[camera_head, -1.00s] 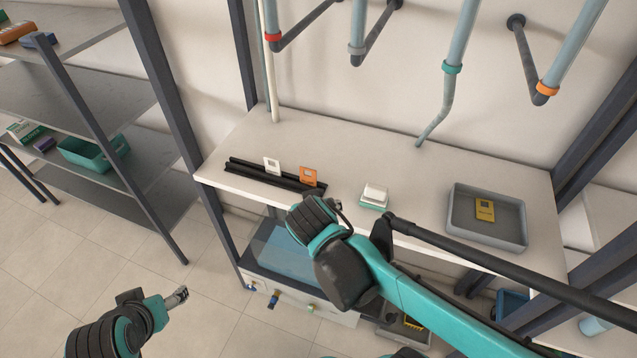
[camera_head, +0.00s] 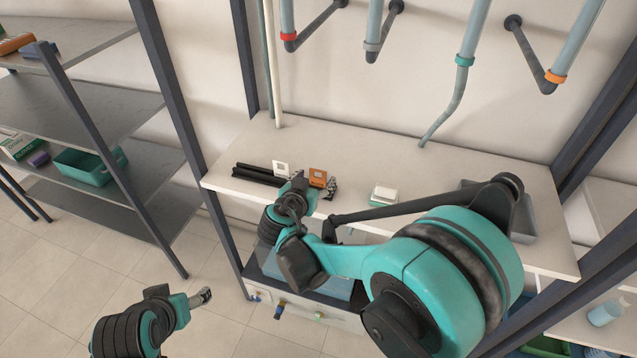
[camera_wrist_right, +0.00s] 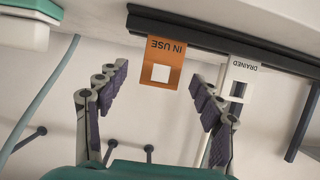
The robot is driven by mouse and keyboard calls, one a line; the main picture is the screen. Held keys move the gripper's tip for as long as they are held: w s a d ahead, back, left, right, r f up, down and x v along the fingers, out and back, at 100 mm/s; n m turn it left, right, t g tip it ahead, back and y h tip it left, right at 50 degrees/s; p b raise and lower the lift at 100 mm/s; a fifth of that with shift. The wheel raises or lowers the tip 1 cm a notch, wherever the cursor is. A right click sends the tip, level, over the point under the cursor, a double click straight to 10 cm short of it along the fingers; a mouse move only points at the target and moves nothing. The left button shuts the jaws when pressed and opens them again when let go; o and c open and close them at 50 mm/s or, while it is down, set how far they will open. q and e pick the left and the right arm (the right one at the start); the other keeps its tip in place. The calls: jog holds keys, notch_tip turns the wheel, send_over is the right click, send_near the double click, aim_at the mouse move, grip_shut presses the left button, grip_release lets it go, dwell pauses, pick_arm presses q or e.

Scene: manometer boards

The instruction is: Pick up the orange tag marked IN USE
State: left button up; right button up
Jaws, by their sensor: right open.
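The orange tag (camera_head: 318,177) stands upright in the black rail (camera_head: 257,175) on the white bench. In the right wrist view the orange tag (camera_wrist_right: 161,62) reads IN USE upside down and has a square hole. A white tag (camera_head: 281,168) stands to its left in the head view; in the wrist view the white tag (camera_wrist_right: 238,82) reads DRAINED. My right gripper (camera_head: 314,184) is open at the orange tag; in the wrist view its fingers (camera_wrist_right: 158,78) lie either side of the tag, with gaps. My left gripper (camera_head: 204,296) is low at left, away from the bench.
A white and green block (camera_head: 384,195) sits on the bench right of the tags. A grey tray (camera_head: 524,222) is mostly hidden behind my right arm. Pipes with coloured bands hang above the bench. A shelf with a teal bin (camera_head: 85,172) stands at left.

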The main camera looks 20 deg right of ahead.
aim_at(318, 178)
jog(key=b+x, duration=0.1)
jog(key=x, duration=0.2)
jog(key=shift+w+f, duration=0.15)
jog(key=shift+w, duration=0.15)
jog(key=shift+s, duration=0.1)
jog(key=c, duration=1)
jog(key=shift+o, duration=0.2)
jog(key=shift+r, duration=0.2)
